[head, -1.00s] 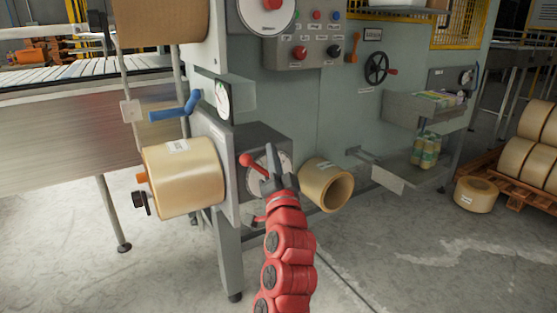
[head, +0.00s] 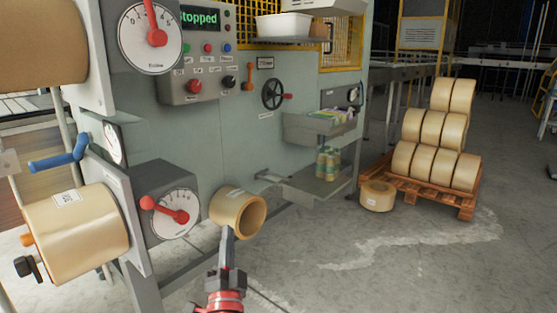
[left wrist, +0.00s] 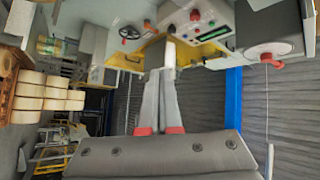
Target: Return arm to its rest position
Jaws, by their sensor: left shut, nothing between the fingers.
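My left gripper (head: 228,234) comes up from the bottom of the head view on its red arm. Its narrow grey fingers are together and hold nothing. In the picture the fingertips lie just below the tape roll on the machine's front (head: 232,212); I cannot tell the gap in depth. In the left wrist view the closed fingers (left wrist: 160,75) point up the picture, toward the machine, with nothing between them. My right gripper is not in view.
A dial with a red lever (head: 172,214) and a large tape roll (head: 75,232) are at left. The control panel (head: 198,55) reads "Stopped". A handwheel (head: 273,94) and shelves are on the machine.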

